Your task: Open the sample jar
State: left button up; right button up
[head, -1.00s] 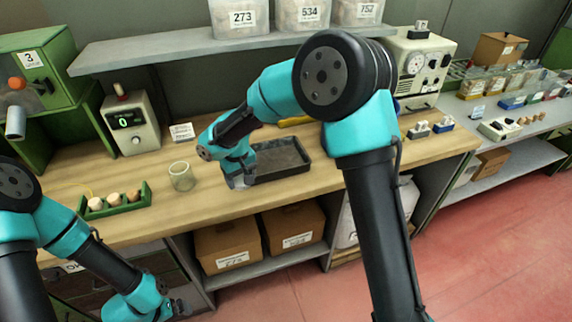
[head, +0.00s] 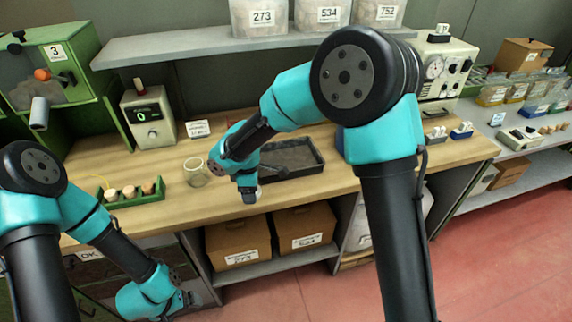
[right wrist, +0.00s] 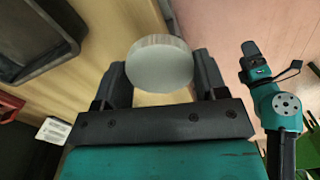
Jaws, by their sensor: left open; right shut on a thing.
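The sample jar (head: 195,171) is a small clear glass jar. It stands upright on the wooden bench and its top looks uncovered. My right gripper (head: 250,196) is over the bench's front edge, to the right of the jar and apart from it. It is shut on a pale round lid (right wrist: 160,66), which sits between the two fingers in the right wrist view. My left gripper (head: 192,299) is low in front of the bench, open and empty. It also shows in the right wrist view (right wrist: 251,56).
A green rack (head: 150,196) with several stoppers lies left of the jar. A dark tray (head: 318,160) lies behind my right gripper. A display box (head: 150,115) and a small sign (head: 197,129) stand at the back. Boxes (head: 238,243) sit under the bench.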

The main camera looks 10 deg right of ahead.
jog(key=s+n, duration=0.1)
jog(key=n, duration=0.1)
jog(key=a+n, duration=0.1)
jog(key=n, duration=0.2)
jog(key=s+n, duration=0.1)
jog(key=n, duration=0.1)
jog(key=shift+s+a+f+n, duration=0.3)
jog(key=shift+s, duration=0.05)
jog(key=s+n, duration=0.1)
jog(key=n, duration=0.1)
jog(key=s+a+n, duration=0.1)
jog(key=n, duration=0.2)
jog(key=s+n, duration=0.1)
jog(key=n, duration=0.2)
jog(key=shift+a+f, duration=0.2)
jog(key=shift+f, duration=0.05)
jog(key=shift+w, duration=0.15)
jog(key=w, duration=0.5)
jog(key=w+f, duration=0.1)
jog(key=w, duration=0.9)
jog(key=shift+w+d+f, duration=0.1)
jog(key=shift+d+f, duration=0.05)
jog(key=shift+f, duration=0.1)
jog(key=shift+w, duration=0.2)
jog(key=shift+w+f, duration=0.15)
jog(key=shift+f, duration=1.6)
